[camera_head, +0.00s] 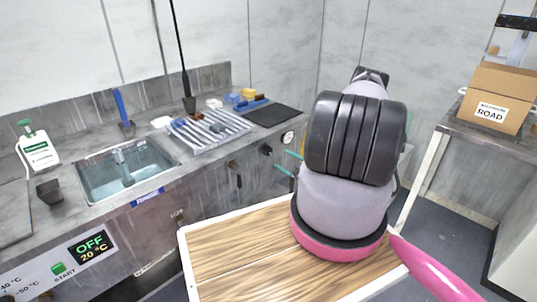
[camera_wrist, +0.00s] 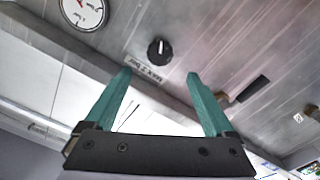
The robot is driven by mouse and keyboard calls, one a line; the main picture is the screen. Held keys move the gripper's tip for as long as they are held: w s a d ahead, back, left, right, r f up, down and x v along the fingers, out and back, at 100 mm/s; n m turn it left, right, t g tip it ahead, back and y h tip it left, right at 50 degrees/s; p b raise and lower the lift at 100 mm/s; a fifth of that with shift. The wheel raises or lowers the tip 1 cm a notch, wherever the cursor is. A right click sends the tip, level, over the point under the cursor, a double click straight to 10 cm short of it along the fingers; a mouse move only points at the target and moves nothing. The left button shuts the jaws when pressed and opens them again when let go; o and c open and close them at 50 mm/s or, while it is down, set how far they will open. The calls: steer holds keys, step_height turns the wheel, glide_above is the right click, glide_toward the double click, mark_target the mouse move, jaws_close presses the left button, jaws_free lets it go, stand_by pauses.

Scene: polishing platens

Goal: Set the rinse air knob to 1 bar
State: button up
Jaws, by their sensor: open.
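In the wrist view a round black knob (camera_wrist: 159,50) with a white pointer line sits on the grey metal front panel. A label reading "MAX 2 bar" (camera_wrist: 145,72) is beside it. A round white gauge (camera_wrist: 84,13) with a red needle is at the upper left. My gripper (camera_wrist: 161,80) is open, its two teal fingers apart and empty, with the knob beyond and between their tips. In the head view the knob (camera_head: 267,149) and the gauge (camera_head: 288,138) show on the counter front, and my gripper's teal fingertips (camera_head: 289,163) are close to that front, partly hidden by my arm.
A black handle (camera_wrist: 251,88) sticks out right of the knob in the wrist view. In the head view the counter holds a sink (camera_head: 95,185), a ribbed tray (camera_head: 190,140) and a black mat (camera_head: 272,115). A cardboard box (camera_head: 497,85) stands on a right-hand table.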

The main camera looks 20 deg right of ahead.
mark_target(269, 151)
steer(key=x, duration=0.9)
steer(key=shift+w+a, duration=0.1)
steer(key=shift+w, duration=0.05)
steer(key=shift+c, duration=0.2)
steer(key=c, duration=1.3)
